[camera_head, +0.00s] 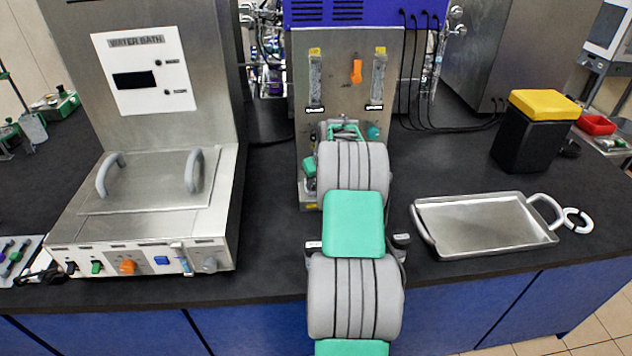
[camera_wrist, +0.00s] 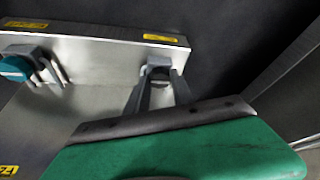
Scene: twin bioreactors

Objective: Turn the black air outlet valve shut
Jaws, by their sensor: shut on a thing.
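The steel bioreactor panel (camera_head: 340,95) stands upright at the back middle. In the wrist view, my gripper (camera_wrist: 158,80) reaches to a small fitting on the steel panel (camera_wrist: 90,80). Its two grey fingers are closed on the black air outlet valve (camera_wrist: 158,71), whose dark top shows between the fingertips. The fingers hide most of the valve, and I cannot tell how far it is turned. In the head view, my grey and green arm covers the lower panel and hides the valve and the fingertips.
A teal knob (camera_wrist: 16,68) sits beside the valve; it also shows in the head view (camera_head: 374,132). An orange knob (camera_head: 357,71) is between two flow tubes above. A water bath (camera_head: 150,180) stands left, a metal tray (camera_head: 485,222) right.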

